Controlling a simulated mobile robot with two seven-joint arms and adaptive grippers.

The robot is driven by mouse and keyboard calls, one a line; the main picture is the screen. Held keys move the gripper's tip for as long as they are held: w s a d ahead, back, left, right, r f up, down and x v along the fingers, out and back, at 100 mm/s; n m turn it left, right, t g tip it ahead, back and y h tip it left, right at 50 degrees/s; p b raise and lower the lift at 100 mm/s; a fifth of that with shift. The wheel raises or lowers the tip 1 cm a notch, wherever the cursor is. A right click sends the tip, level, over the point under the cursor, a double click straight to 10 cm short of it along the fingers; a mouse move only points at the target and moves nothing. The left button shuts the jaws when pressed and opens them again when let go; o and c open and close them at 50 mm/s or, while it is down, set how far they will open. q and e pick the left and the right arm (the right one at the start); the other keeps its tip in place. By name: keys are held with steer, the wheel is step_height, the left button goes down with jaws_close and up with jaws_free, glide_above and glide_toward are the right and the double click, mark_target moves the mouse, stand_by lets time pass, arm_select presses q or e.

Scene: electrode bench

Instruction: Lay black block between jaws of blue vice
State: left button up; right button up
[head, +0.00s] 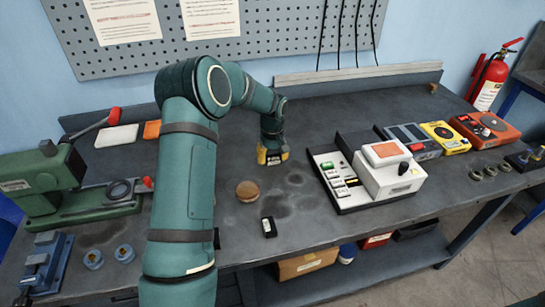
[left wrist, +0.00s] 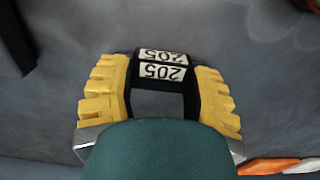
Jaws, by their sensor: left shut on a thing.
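My left gripper (head: 272,157) is low over the middle of the bench, at the back. In the left wrist view its yellow fingers (left wrist: 160,95) are shut on a black block (left wrist: 162,72) with white labels reading 205. Another small black block (head: 268,227) with a white label lies near the bench's front edge. A blue vice (head: 46,263) stands at the front left, far from the gripper; its jaws are too small to judge closely. My right gripper is not in view.
A green machine (head: 42,178) with red-tipped levers stands at left. A round brown disc (head: 247,191) lies between arm and front edge. A white and orange device (head: 390,170) sits right of the gripper.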

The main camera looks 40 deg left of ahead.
arm_select(q)
steer(key=o, duration=1.2)
steer(key=shift+f, duration=0.15)
steer(key=shift+o, duration=0.2)
step_height(320, 180, up, 11)
steer(key=p, duration=0.2)
steer(key=shift+r, duration=0.2)
steer(key=shift+o, duration=0.7)
steer(key=shift+r, duration=0.35)
steer(key=b, duration=0.2)
glide_above(271, 158)
step_height(271, 158, down, 7)
steer(key=shift+r, duration=0.2)
steer(key=shift+w+d+f+b, duration=0.1)
steer(key=shift+w+f+b, duration=0.1)
steer(key=shift+f, duration=1.25)
steer(key=shift+w+f+b, duration=0.15)
steer(key=shift+w+f, duration=0.05)
steer(key=shift+f, duration=1.2)
